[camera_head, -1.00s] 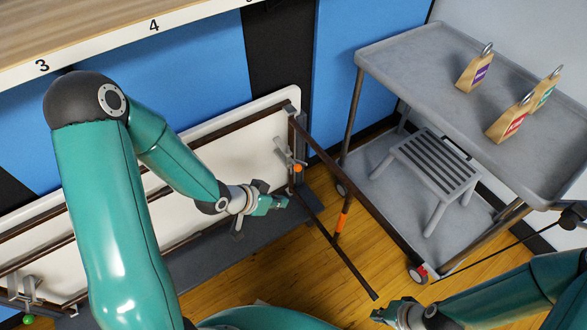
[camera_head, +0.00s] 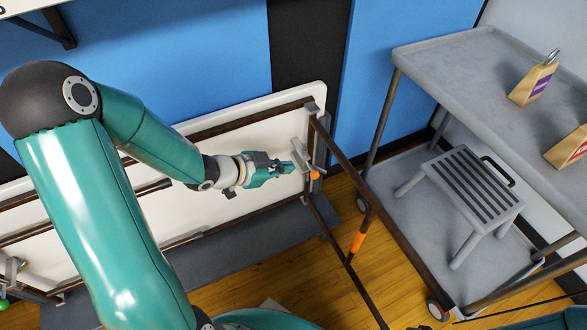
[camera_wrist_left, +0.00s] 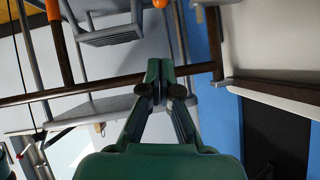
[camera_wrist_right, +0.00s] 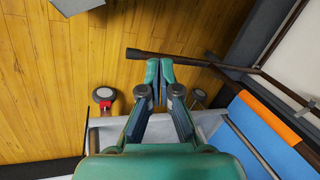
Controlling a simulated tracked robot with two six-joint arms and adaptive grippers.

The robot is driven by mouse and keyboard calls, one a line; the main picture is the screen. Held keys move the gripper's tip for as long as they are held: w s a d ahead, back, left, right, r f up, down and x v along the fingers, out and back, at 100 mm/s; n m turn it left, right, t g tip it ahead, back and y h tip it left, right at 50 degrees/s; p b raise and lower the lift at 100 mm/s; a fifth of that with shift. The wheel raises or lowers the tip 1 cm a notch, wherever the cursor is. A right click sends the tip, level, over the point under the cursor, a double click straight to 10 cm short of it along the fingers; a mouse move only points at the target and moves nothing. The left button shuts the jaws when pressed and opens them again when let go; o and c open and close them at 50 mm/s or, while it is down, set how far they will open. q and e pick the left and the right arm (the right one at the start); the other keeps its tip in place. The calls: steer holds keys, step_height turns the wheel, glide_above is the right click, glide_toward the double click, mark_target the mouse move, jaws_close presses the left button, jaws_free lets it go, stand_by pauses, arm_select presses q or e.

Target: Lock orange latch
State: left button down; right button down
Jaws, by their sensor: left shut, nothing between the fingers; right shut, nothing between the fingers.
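The orange latch is a grey lever with an orange ball knob (camera_head: 314,175) at the right end of the white folded table panel (camera_head: 232,205). In the left wrist view, its orange knob (camera_wrist_left: 159,3) shows at the top edge, beyond my fingertips. My left gripper (camera_head: 289,167) is shut and empty, just left of the lever; whether it touches the lever I cannot tell. My left gripper also shows shut in the left wrist view (camera_wrist_left: 167,68). My right gripper (camera_wrist_right: 160,70) is shut and empty, near a dark bar over the floor.
A dark table leg frame (camera_head: 375,205) with an orange band stands right of the latch. A grey cart (camera_head: 440,70) with a step stool (camera_head: 470,185) on its lower shelf and paper bags on top is at the right. A green-knobbed latch (camera_head: 4,303) is at the lower left.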

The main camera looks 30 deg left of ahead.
arm_select(q)
steer(key=s+a+f+b+x, duration=0.1)
steer(key=b+x, duration=0.3)
steer(key=x, duration=0.8)
steer(key=shift+f, duration=0.65)
steer(key=shift+s+a, duration=0.1)
steer(key=shift+a, duration=0.05)
step_height(320, 180, down, 4)
steer(key=b, duration=0.3)
